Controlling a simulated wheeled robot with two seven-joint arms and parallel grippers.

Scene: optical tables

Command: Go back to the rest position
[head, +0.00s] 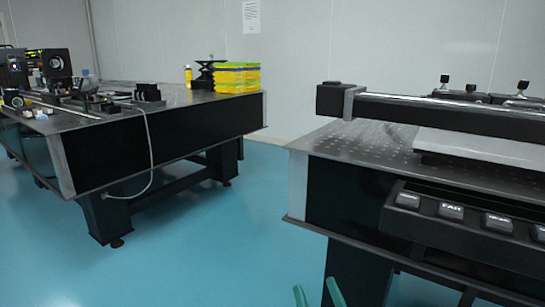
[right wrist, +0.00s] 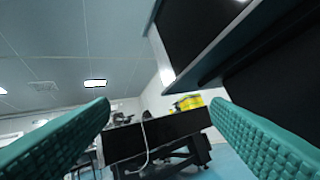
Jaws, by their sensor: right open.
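My right gripper (head: 317,294) shows only by its green fingertips at the bottom edge of the head view, low in front of the right-hand optical table (head: 295,180). In the right wrist view its two ribbed green fingers (right wrist: 160,128) stand wide apart with nothing between them. It is open and empty. My left gripper cannot be made out in the head view.
The right table's underside and edge (right wrist: 215,52) lie close above the right gripper. A control panel with labelled buttons (head: 451,211) juts from that table. A left table (head: 115,150) carries optics and yellow-green boxes (head: 237,78). Blue floor (head: 215,225) between the tables is clear.

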